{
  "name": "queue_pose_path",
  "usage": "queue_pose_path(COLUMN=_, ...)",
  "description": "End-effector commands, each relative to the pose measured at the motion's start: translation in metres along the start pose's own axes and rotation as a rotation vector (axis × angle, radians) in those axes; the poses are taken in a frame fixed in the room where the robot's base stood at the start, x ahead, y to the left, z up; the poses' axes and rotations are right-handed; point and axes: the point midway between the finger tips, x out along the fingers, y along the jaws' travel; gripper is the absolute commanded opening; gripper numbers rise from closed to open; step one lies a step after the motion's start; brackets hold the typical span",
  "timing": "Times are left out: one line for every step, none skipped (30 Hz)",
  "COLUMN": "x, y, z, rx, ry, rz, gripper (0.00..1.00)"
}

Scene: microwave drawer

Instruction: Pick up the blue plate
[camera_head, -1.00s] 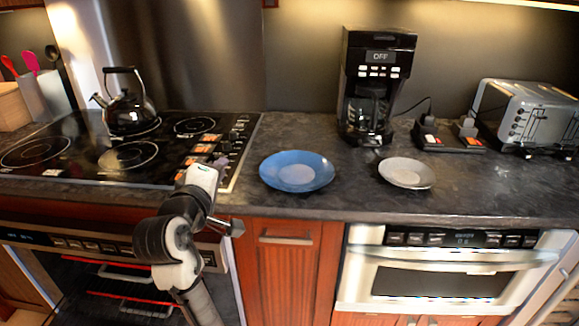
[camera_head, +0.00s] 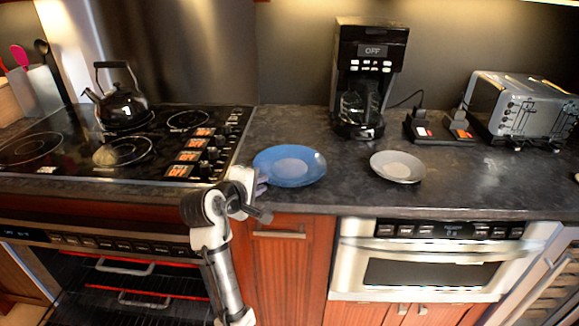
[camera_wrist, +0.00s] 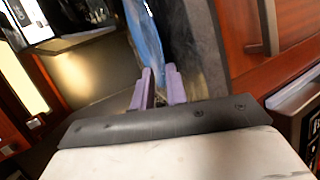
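The blue plate (camera_head: 290,165) lies flat on the dark counter, right of the cooktop. My gripper (camera_head: 262,184) is at the plate's near left edge, low over the counter's front. In the wrist view, the two purple fingers (camera_wrist: 159,88) stand a narrow gap apart. The blue plate (camera_wrist: 145,35) shows edge-on just ahead of them, and its rim reaches toward the gap. I cannot tell if the fingers touch the rim.
A grey plate (camera_head: 397,167) lies right of the blue one. A coffee maker (camera_head: 366,80) and toaster (camera_head: 520,108) stand behind. A kettle (camera_head: 122,103) sits on the cooktop (camera_head: 75,160) at left. The counter between the plates is clear.

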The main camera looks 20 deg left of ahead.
Motion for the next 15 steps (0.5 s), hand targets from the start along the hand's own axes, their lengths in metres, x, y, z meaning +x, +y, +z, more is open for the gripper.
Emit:
queue_pose_path(x=0.006, y=0.0, z=0.001, rx=-0.002, ry=-0.003, rz=-0.003, gripper=0.14)
queue_pose_path(x=0.011, y=0.0, z=0.001, rx=-0.003, ry=-0.003, rz=-0.004, gripper=0.14)
queue_pose_path(x=0.018, y=0.0, z=0.001, rx=-0.002, ry=-0.003, rz=-0.004, gripper=0.14)
queue_pose_path(x=0.022, y=-0.001, z=0.001, rx=-0.002, ry=-0.004, rz=-0.005, gripper=0.14)
queue_pose_path(x=0.027, y=-0.002, z=0.001, rx=-0.002, ry=-0.002, rz=-0.004, gripper=0.14)
queue_pose_path(x=0.033, y=-0.002, z=0.001, rx=-0.001, ry=-0.002, rz=-0.003, gripper=0.14)
queue_pose_path(x=0.036, y=-0.002, z=0.001, rx=-0.001, ry=-0.002, rz=-0.003, gripper=0.14)
queue_pose_path(x=0.039, y=-0.002, z=0.001, rx=-0.001, ry=-0.002, rz=-0.002, gripper=0.14)
queue_pose_path(x=0.042, y=-0.002, z=0.001, rx=-0.001, ry=-0.002, rz=-0.002, gripper=0.14)
queue_pose_path(x=0.044, y=-0.002, z=0.001, rx=-0.001, ry=-0.001, rz=-0.002, gripper=0.14)
queue_pose_path(x=0.045, y=-0.003, z=0.001, rx=-0.001, ry=-0.001, rz=-0.001, gripper=0.14)
queue_pose_path(x=0.046, y=-0.003, z=0.001, rx=-0.001, ry=0.0, rz=0.0, gripper=0.14)
queue_pose_path(x=0.046, y=-0.003, z=0.001, rx=-0.001, ry=0.0, rz=0.0, gripper=0.14)
queue_pose_path(x=0.046, y=-0.003, z=0.001, rx=-0.001, ry=0.0, rz=0.0, gripper=0.14)
queue_pose_path(x=0.046, y=-0.003, z=0.001, rx=0.0, ry=0.0, rz=0.0, gripper=0.14)
